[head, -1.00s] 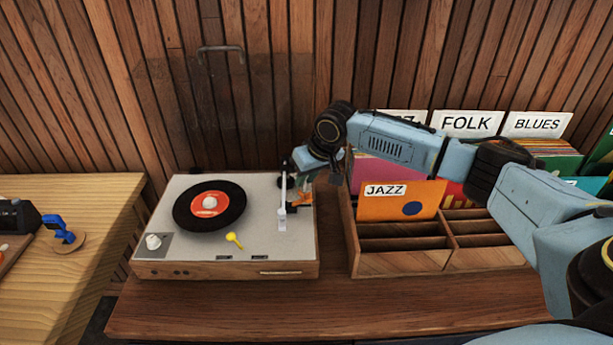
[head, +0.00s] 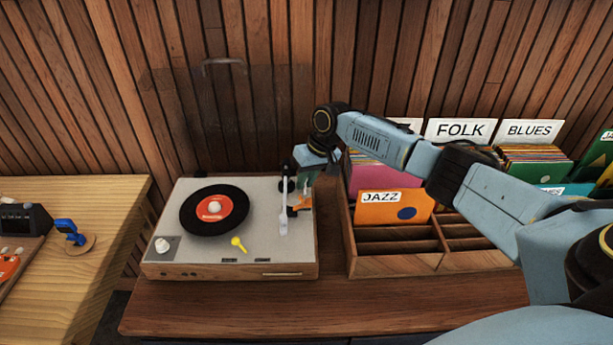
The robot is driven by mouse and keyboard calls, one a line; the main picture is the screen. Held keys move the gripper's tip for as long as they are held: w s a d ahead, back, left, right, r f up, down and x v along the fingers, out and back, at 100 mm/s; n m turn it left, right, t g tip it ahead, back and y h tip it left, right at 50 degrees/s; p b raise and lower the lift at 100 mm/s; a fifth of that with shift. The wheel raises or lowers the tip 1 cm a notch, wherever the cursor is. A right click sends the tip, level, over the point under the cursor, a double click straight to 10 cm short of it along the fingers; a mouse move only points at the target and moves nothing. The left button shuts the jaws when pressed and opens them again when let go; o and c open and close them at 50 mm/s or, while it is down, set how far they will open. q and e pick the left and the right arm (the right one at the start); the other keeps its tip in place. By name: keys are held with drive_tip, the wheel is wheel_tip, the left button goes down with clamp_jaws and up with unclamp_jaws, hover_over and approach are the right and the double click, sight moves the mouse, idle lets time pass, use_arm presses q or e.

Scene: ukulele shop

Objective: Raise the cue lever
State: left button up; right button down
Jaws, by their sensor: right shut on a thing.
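The turntable (head: 262,222) has a grey top and wooden sides, with a black record (head: 238,199) on its left. The white tonearm (head: 283,211) stands along its right side. My right gripper (head: 303,198) is at the right back of the deck, just right of the tonearm. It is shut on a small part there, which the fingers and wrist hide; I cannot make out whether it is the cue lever. A small yellow lever (head: 239,243) is on the front of the deck, away from the gripper. My left gripper is not in view.
Right of the turntable is a wooden record crate (head: 392,267) with a JAZZ sleeve (head: 394,208) at its front; my right arm crosses above it. A raised clear lid with a handle (head: 222,61) is behind. A light wood table (head: 75,272) is at left.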

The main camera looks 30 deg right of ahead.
drive_tip(key=c, duration=1.4)
unclamp_jaws()
drive_tip(key=shift+o, duration=0.2)
drive_tip(key=p+v, duration=0.1)
drive_tip(key=v, duration=1.2)
drive_tip(key=shift+r, duration=0.2)
